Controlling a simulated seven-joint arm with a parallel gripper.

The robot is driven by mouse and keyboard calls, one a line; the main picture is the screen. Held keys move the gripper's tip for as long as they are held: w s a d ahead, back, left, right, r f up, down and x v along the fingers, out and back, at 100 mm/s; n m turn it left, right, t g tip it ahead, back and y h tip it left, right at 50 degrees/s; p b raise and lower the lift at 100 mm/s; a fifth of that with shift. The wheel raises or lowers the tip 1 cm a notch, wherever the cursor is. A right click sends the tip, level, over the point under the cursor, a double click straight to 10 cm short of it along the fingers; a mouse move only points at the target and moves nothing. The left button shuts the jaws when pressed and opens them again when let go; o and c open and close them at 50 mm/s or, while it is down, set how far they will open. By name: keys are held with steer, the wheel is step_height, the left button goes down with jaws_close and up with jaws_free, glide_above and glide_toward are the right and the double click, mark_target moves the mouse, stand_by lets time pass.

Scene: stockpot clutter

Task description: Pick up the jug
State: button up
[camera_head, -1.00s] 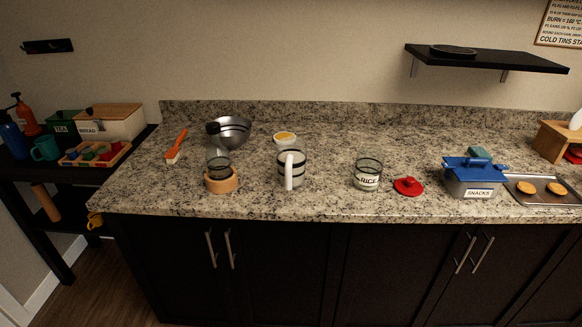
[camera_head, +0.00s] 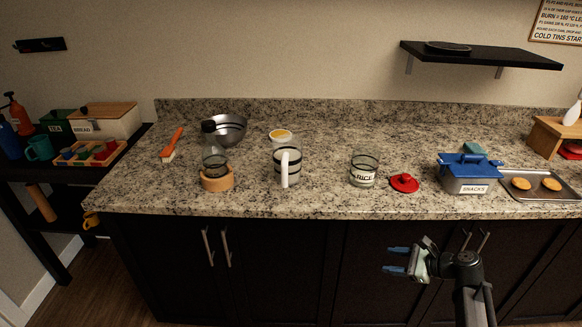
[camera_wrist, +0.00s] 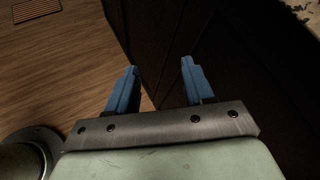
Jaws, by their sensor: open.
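The jug (camera_head: 294,161) is glass with dark bands and a white handle (camera_head: 284,170) facing the front. It stands upright on the granite counter, left of the middle. My gripper (camera_head: 388,260) is in front of the cabinet doors at lower right, below the counter top. It is well apart from the jug, lower and to its right. Its two blue fingers are spread with nothing between them, and the wrist view shows the same open fingers (camera_wrist: 160,82). The jug is not in the wrist view.
A glass container in a wooden ring (camera_head: 217,181) stands left of the jug, a white bowl (camera_head: 281,138) behind it. The RICE jar (camera_head: 364,168), red lid (camera_head: 404,183) and SNACKS box (camera_head: 468,174) are to the right. The counter's front edge (camera_head: 330,212) lies above my gripper.

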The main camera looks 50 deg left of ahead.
mark_target(287, 166)
steer(key=a+r+m+g+y, duration=0.1)
steer(key=a+r+y, duration=0.1)
steer(key=a+r, duration=0.45)
steer(key=a+r+y, duration=0.1)
steer(key=a+r, duration=0.2)
steer(key=r, duration=0.6)
steer(key=s+a+g, duration=0.1)
steer(key=a, duration=0.3)
steer(key=s+a+g, duration=0.2)
steer(key=a, duration=0.3)
steer(key=s+a+n+g, duration=0.1)
steer(key=a+g, duration=0.1)
steer(key=a, duration=0.3)
steer(key=shift+s+a+r, duration=0.15)
steer(key=shift+s+r, duration=0.15)
steer(key=shift+s, duration=0.05)
steer(key=shift+g+y, duration=0.3)
steer(key=x, duration=0.9)
steer(key=shift+x, duration=2.8)
steer(key=shift+s+r, duration=0.15)
steer(key=shift+c, duration=0.4)
jaws_close()
